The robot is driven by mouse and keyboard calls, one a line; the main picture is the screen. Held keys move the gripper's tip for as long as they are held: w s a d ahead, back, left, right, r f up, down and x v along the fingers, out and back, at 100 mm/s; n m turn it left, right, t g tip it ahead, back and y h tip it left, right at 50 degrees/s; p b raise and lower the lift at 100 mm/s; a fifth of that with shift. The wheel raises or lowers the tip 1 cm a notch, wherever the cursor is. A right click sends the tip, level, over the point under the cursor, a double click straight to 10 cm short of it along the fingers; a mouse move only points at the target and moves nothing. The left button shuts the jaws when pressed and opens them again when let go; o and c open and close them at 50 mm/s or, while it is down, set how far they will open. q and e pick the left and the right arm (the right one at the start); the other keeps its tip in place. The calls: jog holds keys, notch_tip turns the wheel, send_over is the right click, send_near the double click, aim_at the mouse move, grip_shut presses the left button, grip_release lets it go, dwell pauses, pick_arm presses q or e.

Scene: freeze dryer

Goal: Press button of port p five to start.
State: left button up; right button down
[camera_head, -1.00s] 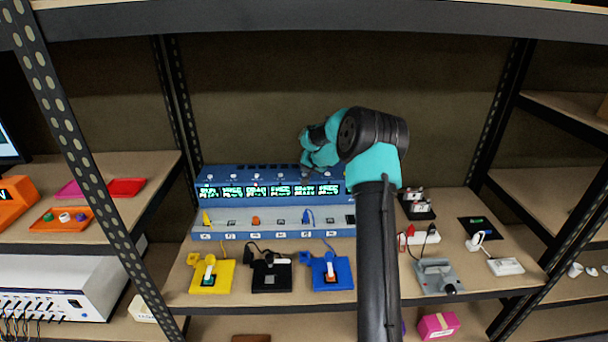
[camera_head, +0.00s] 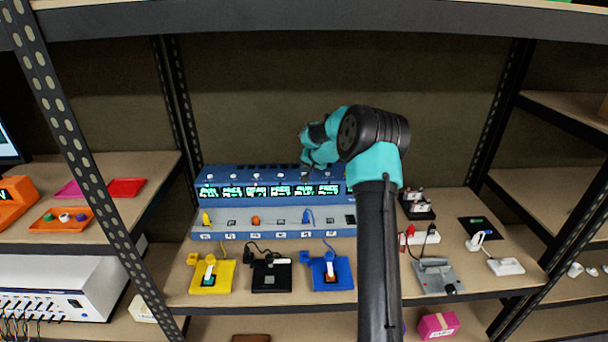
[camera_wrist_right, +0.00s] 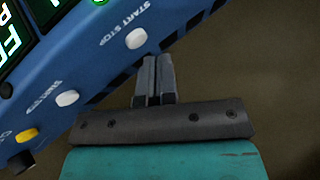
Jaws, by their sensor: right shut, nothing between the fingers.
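The blue freeze dryer unit (camera_head: 225,175) stands on the middle shelf with a row of small displays and white buttons above numbered slots. A blue connector (camera_head: 307,216) sits in the fifth slot from the left. My right gripper (camera_head: 306,168) is over the top right part of the unit, its arm hiding the unit's right end. In the right wrist view its shut, empty fingertips (camera_wrist_right: 157,65) are close to a white START STOP button (camera_wrist_right: 136,38); I cannot see contact. Another white button (camera_wrist_right: 68,98) and a yellow one (camera_wrist_right: 27,136) lie further left. My left gripper is not in view.
Yellow (camera_head: 211,281), black (camera_head: 271,281) and blue (camera_head: 335,281) bases stand in front of the unit. A grey device (camera_head: 437,276) and a white socket block (camera_head: 421,238) are right of my arm. Shelf posts rise on both sides.

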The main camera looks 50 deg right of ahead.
jog(key=shift+r, duration=2.95)
